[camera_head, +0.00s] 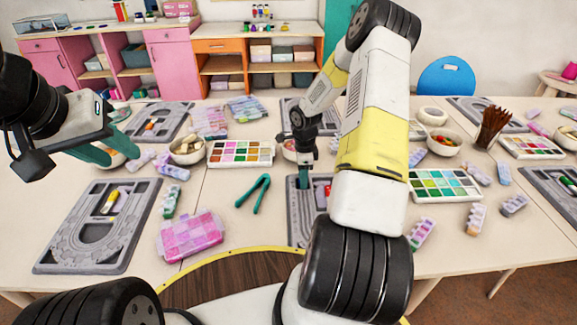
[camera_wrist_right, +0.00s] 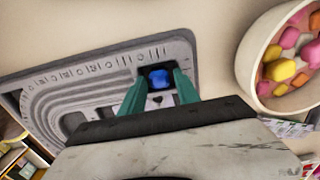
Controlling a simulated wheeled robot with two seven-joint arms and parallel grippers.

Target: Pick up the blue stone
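The blue stone (camera_wrist_right: 160,78) lies in a compartment at the end of a grey bead board (camera_wrist_right: 60,72), in the right wrist view. My right gripper (camera_wrist_right: 160,82) points down at it with teal fingers apart, one on each side of the stone. I cannot tell whether the fingers touch it. In the head view the right gripper (camera_head: 313,190) is over the middle bead board (camera_head: 298,232), and my arm hides much of that board. My left gripper (camera_head: 112,150) is open and empty above the left part of the table.
A bowl of coloured stones (camera_wrist_right: 285,62) stands close beside the board. Teal pliers (camera_head: 256,194), a pink bead box (camera_head: 190,236) and a paint-like palette (camera_head: 240,154) lie left of my right arm. A green palette (camera_head: 444,184) lies right of it. Another bead board (camera_head: 75,255) is at the left.

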